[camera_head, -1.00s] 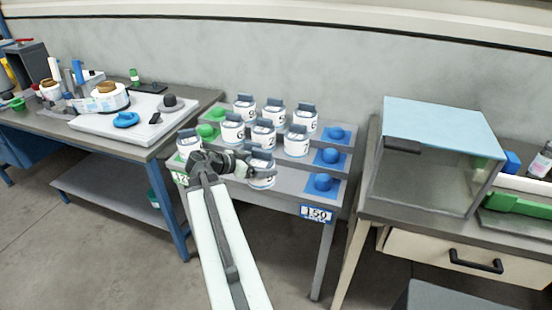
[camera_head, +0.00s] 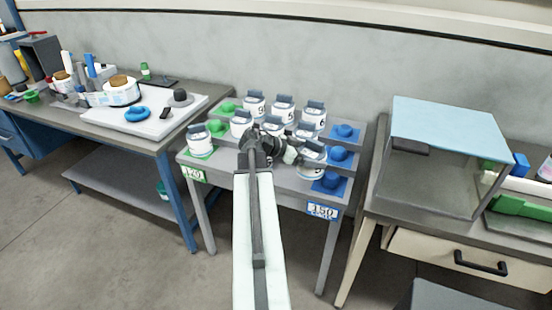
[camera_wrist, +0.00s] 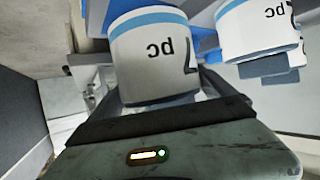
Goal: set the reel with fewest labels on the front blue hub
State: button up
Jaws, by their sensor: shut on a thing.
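My gripper (camera_head: 290,153) is shut on a white reel with a blue band (camera_head: 312,168), at the right of the stand's front row. The front blue hub (camera_head: 330,181) shows just right of this reel; I cannot tell whether the reel is clear of it or partly over it. In the wrist view the held reel (camera_wrist: 155,62) fills the middle, its label inverted, with "pc" and part of a digit showing. A second reel (camera_wrist: 262,32) stands to its right. Several similar reels fill the rows behind, and one reel (camera_head: 199,140) sits at front left on green.
The stepped stand (camera_head: 230,172) has more blue hubs, a middle one (camera_head: 339,154) and a back one (camera_head: 345,131). A glass-fronted box (camera_head: 440,170) stands on the right bench. A cluttered workbench (camera_head: 150,143) is at the left.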

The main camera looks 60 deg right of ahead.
aim_at(331, 175)
jog(key=shift+o, duration=0.2)
jog(key=s+d+m+g+y, duration=0.1)
jog(key=s+d, duration=0.2)
jog(key=s, duration=0.4)
jog(key=shift+s+r, duration=0.25)
jog(key=shift+r, duration=0.05)
notch_tip(331, 175, down, 6)
jog(key=b, duration=0.5)
jog(key=shift+f+b, duration=0.55)
jog(key=shift+b, duration=0.35)
jog(key=o, duration=1.2)
jog(key=shift+w, duration=0.1)
jog(key=p+v, duration=0.4)
jog(key=v, duration=0.6)
jog(key=shift+w+a+r+p, duration=0.2)
jog(key=shift+w+r+p, duration=0.1)
jog(key=shift+p, duration=0.1)
